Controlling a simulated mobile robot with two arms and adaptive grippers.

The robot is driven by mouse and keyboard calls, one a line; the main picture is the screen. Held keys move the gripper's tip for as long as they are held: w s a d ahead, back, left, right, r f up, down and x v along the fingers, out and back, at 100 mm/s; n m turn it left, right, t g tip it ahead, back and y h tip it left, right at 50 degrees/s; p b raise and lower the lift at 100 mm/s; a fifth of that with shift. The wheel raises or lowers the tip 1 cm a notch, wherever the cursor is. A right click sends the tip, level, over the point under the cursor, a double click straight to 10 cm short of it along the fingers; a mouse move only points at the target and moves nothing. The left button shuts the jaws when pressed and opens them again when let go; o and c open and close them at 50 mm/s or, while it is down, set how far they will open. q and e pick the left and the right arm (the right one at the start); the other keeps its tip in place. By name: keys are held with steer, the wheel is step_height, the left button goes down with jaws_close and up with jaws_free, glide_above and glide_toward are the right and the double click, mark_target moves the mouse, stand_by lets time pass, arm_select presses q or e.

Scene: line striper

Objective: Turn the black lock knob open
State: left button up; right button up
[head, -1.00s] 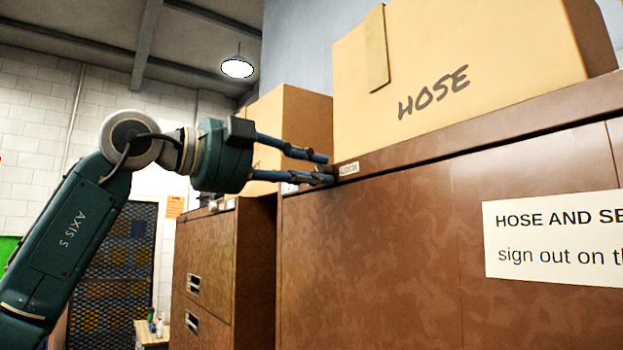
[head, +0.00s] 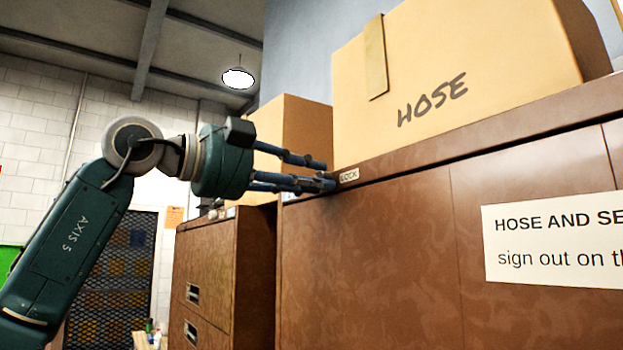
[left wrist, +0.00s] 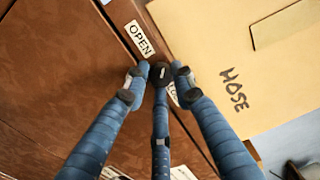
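The black lock knob (left wrist: 161,72) shows in the left wrist view as a small round knob with a pale mark on its face. It sits on the brown cabinet between a white OPEN label (left wrist: 139,39) and a LOCK label (left wrist: 174,94) that a finger partly covers. My left gripper (head: 322,174) has its three blue fingers at the cabinet's top front edge; in the left wrist view the fingertips surround the knob closely. I cannot tell whether they press on it. In the head view the knob is hidden by the fingers. My right gripper is out of view.
A large cardboard box marked HOSE (head: 460,70) stands on the brown cabinet (head: 380,240), just above the fingers. A second box (head: 305,130) stands behind on a lower cabinet (head: 205,270). A white sign (head: 560,240) is on the cabinet front.

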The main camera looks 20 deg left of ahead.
arm_select(q)
steer(key=shift+o, duration=1.2)
steer(key=v, duration=1.2)
steer(key=shift+a, duration=0.1)
